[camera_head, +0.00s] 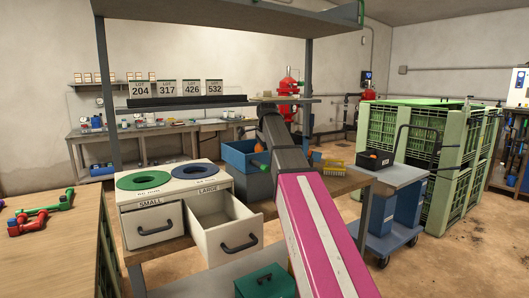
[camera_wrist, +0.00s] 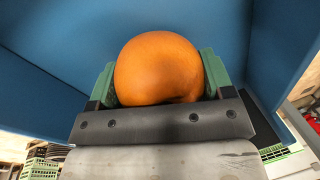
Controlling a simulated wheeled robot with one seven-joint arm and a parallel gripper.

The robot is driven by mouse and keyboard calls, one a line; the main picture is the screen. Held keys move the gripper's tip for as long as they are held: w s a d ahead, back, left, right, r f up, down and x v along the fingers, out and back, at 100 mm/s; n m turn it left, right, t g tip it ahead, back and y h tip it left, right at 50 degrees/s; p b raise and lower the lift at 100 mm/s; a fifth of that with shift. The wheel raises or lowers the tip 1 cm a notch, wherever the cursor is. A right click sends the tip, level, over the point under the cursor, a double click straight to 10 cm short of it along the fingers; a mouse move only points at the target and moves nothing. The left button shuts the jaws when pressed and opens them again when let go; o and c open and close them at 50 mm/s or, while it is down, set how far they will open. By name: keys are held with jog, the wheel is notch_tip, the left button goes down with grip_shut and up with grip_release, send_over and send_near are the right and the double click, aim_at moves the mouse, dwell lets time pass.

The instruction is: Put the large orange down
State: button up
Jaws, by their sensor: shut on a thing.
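A large orange (camera_wrist: 157,66) is between the green fingers of my gripper (camera_wrist: 160,75) in the wrist view, which is shut on it. Blue walls (camera_wrist: 60,70) fill the background there. In the head view a bit of orange (camera_head: 259,148) shows beside my arm, at the blue crate (camera_head: 236,157). My arm hides most of the gripper and part of the crate. I cannot tell whether the orange touches the crate's floor.
A white sorting unit has a green ring (camera_head: 145,180), a blue ring (camera_head: 195,171), a SMALL drawer (camera_head: 152,222) and a pulled-out LARGE drawer (camera_head: 229,236). An overhead shelf (camera_head: 230,22) spans above. A cart (camera_head: 392,175) and green crates (camera_head: 455,185) stand at right.

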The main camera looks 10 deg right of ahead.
jog(key=shift+f, duration=0.1)
jog(key=o, duration=0.9)
jog(key=r, duration=0.4)
jog(key=s+r, duration=0.1)
jog(key=r, duration=0.3)
jog(key=s+r, duration=0.1)
jog(key=r, duration=0.3)
jog(key=shift+s+d, duration=0.1)
jog(key=shift+d, duration=0.05)
